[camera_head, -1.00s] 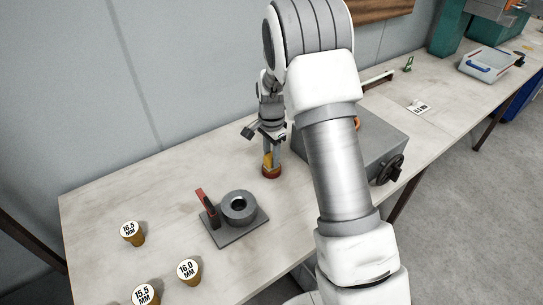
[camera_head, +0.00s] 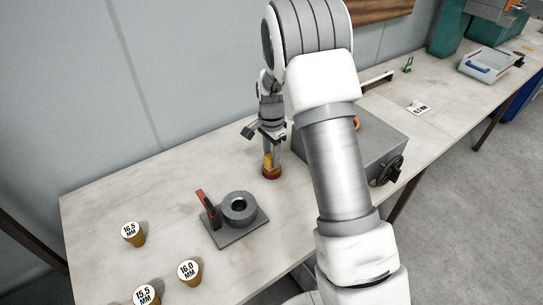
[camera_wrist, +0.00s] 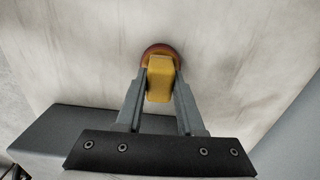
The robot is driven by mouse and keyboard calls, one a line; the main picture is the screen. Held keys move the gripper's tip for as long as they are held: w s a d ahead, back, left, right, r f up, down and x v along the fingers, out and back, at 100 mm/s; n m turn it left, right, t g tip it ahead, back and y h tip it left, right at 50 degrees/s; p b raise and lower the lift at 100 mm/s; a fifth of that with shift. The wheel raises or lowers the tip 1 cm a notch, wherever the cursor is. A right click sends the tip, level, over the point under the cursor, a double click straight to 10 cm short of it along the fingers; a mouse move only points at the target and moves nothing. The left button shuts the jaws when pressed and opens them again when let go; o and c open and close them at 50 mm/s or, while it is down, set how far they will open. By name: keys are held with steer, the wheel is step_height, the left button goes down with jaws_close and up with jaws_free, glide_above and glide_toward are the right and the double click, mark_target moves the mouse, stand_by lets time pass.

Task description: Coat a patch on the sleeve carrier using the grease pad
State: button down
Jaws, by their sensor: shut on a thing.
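The grease pad, as I take it, is a yellow block (camera_wrist: 159,80) with a reddish-brown round part (camera_wrist: 160,50) at its far end. My gripper (camera_wrist: 160,92) is shut on the yellow block, one finger on each side. In the head view my gripper (camera_head: 271,152) points down over the table, and the round part (camera_head: 271,172) is at or very near the tabletop; I cannot tell if it touches. What looks like the sleeve carrier, a grey ring (camera_head: 239,208) on a flat plate with a red lever, stands apart, nearer the camera and to the left.
A grey box with a hand wheel (camera_head: 389,170) stands right of my gripper, partly behind my arm. Cork-coloured plugs marked 16.5 (camera_head: 133,234), 16.0 (camera_head: 189,272) and 15.5 MM (camera_head: 146,295) stand at the front left.

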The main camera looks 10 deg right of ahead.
steer(key=shift+r+p, duration=2)
steer(key=shift+r, duration=1.3)
steer(key=shift+f, duration=0.1)
